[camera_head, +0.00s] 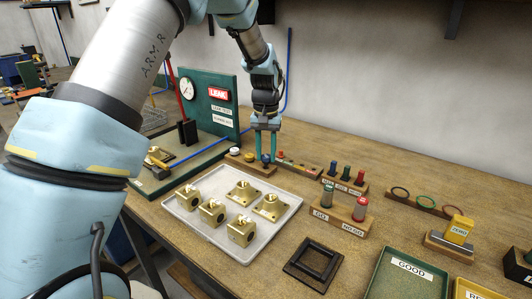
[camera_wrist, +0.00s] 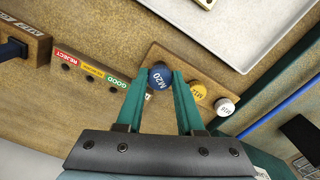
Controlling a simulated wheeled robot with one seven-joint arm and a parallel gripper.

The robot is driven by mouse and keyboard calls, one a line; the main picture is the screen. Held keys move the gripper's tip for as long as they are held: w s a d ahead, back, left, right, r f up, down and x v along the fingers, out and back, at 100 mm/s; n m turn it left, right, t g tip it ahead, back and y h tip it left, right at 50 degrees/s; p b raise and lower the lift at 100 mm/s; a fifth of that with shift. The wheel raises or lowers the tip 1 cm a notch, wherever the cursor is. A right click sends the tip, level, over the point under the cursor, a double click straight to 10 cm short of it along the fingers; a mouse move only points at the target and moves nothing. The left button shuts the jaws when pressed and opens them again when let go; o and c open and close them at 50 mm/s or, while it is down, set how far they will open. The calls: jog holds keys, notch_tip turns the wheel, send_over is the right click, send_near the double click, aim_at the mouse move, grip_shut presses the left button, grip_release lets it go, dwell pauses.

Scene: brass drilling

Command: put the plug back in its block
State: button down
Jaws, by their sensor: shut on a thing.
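The blue-capped plug marked M20 (camera_wrist: 159,77) is between the fingertips of my gripper (camera_wrist: 159,82). My gripper (camera_head: 266,154) is shut on it and points down. In the head view the blue cap (camera_head: 266,159) shows low between the fingers. The wooden plug block (camera_head: 250,166) is right below; the plug is over its right end. I cannot tell whether its shank is in the hole. A yellow-capped plug (camera_wrist: 197,92) and a white-capped plug (camera_wrist: 224,106) stand in the same block (camera_wrist: 178,65).
A wooden strip with REJECT and GOOD labels (camera_wrist: 88,78) lies close beside the block. A pale tray (camera_head: 276,226) with several brass parts lies in front. A green leak-test panel (camera_head: 209,103) stands behind left. A rack of gauges (camera_head: 345,180) is to the right.

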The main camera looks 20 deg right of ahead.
jog(key=shift+f, duration=0.95)
dwell(1.8)
dwell(0.3)
jog(key=shift+c, duration=0.2)
grip_release()
dwell(0.4)
jog(key=shift+r, duration=0.15)
jog(key=shift+r+p, duration=2.35)
jog(key=shift+r, duration=1.05)
